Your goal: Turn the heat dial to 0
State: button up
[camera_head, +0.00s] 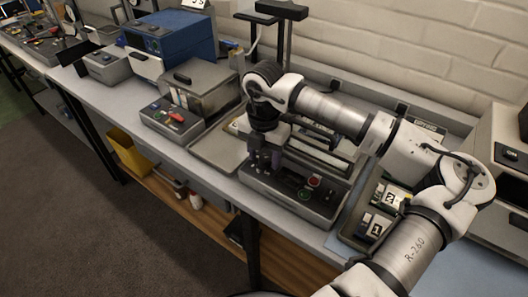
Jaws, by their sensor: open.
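A dark grey bench machine (262,190) with a sloped control panel stands near the bench's front edge, at the middle of the view. Its panel carries a red round button (314,181) and a dark round control with a greenish face (305,195). I cannot read any dial marks, and I cannot tell which control is the heat dial. My gripper (264,164) points down at the left part of this panel, with its fingers apart. Whether it touches a control or has one between its fingers cannot be told; the gripper hides that part of the panel.
My forearm covers the machine's upper part. To the left stand a grey box unit with a red control (176,117) and a blue instrument (182,45). To the right is a tray with numbered blocks (377,226). A brick wall (400,40) closes the back.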

jog(key=c, duration=1)
jog(key=shift+f+b, duration=0.1)
jog(key=shift+b, duration=0.4)
